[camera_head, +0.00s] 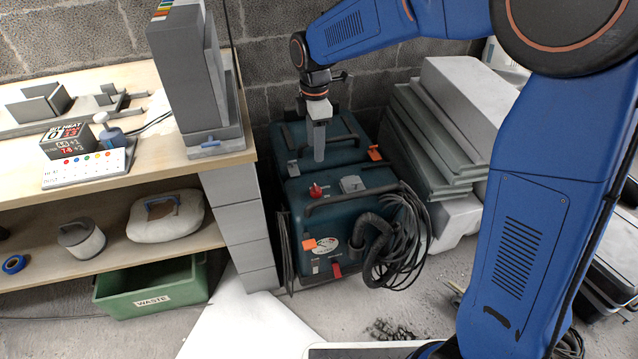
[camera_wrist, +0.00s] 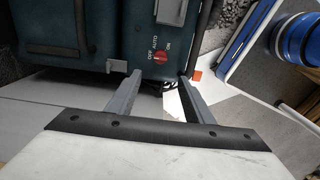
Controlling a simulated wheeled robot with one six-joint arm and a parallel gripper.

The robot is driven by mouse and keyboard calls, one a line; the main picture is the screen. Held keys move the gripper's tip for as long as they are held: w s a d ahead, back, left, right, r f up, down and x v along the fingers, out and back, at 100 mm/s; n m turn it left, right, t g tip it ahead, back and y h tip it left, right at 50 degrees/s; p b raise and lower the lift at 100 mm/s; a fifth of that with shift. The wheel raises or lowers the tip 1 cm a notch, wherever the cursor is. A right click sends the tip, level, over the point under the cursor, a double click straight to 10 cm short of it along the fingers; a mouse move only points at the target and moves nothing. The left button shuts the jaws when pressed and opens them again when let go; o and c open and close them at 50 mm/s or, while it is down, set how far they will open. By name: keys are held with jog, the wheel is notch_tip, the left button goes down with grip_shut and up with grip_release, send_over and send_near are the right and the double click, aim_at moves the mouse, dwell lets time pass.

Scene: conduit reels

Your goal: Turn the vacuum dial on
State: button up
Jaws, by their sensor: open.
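The vacuum (camera_head: 328,232) is a dark teal box on the floor. Its red dial (camera_head: 315,190) is on the top, and also shows in the wrist view (camera_wrist: 159,59) with the words OFF, AUTO and ON around it. I cannot clearly tell which word the dial points to. My gripper (camera_head: 319,155) points down above the vacuum, apart from the dial. In the wrist view my gripper (camera_wrist: 160,76) is open and empty, its two grey fingers on either side of the dial in the picture.
A grey socket box (camera_head: 352,184) and a black handle sit near the dial. A black hose (camera_head: 372,240) and coiled cable hang at the vacuum's right. A workbench (camera_head: 215,160) stands left, grey slabs (camera_head: 425,140) lean right, and a block wall is behind.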

aim_at(316, 187)
notch_tip(316, 187, down, 16)
jog(key=shift+f, duration=0.2)
dwell(0.4)
jog(key=shift+c, duration=0.2)
jog(key=c, duration=1)
